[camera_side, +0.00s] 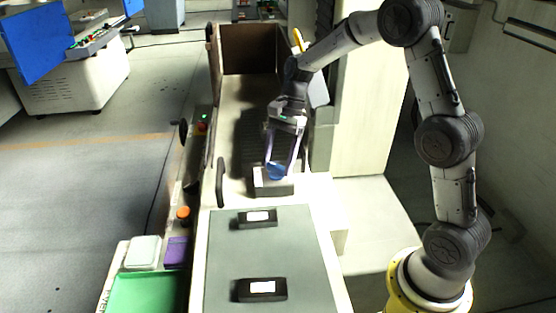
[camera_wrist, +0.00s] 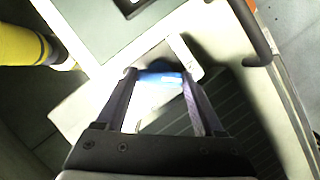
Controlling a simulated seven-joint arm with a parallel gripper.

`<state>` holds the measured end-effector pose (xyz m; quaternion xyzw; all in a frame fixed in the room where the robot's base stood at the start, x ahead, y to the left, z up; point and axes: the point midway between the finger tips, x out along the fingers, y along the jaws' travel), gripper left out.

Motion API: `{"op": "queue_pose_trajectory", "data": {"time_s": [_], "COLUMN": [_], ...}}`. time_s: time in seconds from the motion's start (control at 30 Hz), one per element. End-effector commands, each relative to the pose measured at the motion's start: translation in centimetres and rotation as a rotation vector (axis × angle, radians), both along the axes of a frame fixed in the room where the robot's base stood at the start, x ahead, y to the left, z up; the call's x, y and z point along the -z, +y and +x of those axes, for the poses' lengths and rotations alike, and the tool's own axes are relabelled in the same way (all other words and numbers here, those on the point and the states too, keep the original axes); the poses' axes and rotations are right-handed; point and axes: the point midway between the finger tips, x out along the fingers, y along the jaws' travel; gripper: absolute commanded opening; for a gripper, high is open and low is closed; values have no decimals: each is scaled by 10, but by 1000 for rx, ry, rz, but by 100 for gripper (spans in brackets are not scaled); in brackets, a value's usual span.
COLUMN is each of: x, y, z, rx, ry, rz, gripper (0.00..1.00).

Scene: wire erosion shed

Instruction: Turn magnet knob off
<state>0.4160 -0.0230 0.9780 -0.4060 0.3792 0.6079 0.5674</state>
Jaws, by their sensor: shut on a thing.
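In the side view a blue knob (camera_side: 277,172) sits on top of a pale block with a dark lower edge (camera_side: 273,187), at the near end of the long machine bed. My gripper (camera_side: 281,168) points down over it and is shut on the knob, with one finger on each side. In the wrist view the blue knob (camera_wrist: 161,79) lies between the two fingertips of my gripper (camera_wrist: 158,76). The knob's markings and which way it is turned cannot be made out.
A grey-green panel (camera_side: 270,268) with two small dark-framed boxes (camera_side: 257,218) (camera_side: 262,289) lies in front. A dark handle (camera_side: 220,182) stands left of the block. A green tray (camera_side: 148,293) and an orange button (camera_side: 183,213) are at the lower left. A brown-walled trough (camera_side: 250,62) lies behind.

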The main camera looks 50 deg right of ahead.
Motion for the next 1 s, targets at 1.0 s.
{"op": "queue_pose_trajectory", "data": {"time_s": [1.0], "x": [-2], "y": [3], "z": [5], "rx": [-908], "ry": [-1], "rz": [-1], "gripper": [14]}}
